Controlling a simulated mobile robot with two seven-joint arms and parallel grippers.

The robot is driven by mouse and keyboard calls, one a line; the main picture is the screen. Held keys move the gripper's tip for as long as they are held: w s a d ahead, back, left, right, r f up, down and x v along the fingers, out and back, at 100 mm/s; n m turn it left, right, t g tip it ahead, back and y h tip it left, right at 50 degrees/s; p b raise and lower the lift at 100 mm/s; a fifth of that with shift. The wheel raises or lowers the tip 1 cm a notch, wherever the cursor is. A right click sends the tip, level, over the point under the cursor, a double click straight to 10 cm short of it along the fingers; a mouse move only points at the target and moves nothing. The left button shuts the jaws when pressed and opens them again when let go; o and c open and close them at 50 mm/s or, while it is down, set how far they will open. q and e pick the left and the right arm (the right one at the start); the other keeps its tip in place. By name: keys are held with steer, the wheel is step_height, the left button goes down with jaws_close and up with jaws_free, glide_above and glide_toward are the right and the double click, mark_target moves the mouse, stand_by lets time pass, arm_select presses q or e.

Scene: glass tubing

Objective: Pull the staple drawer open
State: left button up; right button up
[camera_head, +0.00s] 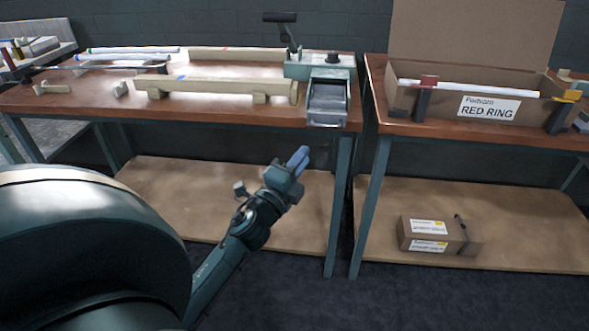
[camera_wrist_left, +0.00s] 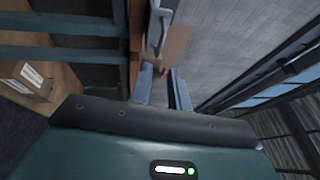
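The stapling machine (camera_head: 320,70) stands at the right end of the left workbench, with a black lever (camera_head: 287,30) raised above it. The staple drawer (camera_head: 327,101) is a grey metal tray at the machine's front, by the bench's front edge. My left gripper (camera_head: 300,157) is in front of and below the bench edge, to the left of the drawer and apart from it. In the left wrist view, its two bluish fingers (camera_wrist_left: 161,88) are spread with a gap between them, holding nothing. A grey metal part, probably the drawer front (camera_wrist_left: 157,28), shows beyond the fingertips. My right gripper is out of view.
The left workbench (camera_head: 210,113) carries wooden holders and tubes. A second bench to the right holds an open carton (camera_head: 440,100) labelled RED RING. Small cartons (camera_head: 430,235) lie on its lower shelf. A gap separates the benches.

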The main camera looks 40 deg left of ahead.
arm_select(q)
steer(key=v, duration=0.2)
steer(key=shift+s, duration=0.35)
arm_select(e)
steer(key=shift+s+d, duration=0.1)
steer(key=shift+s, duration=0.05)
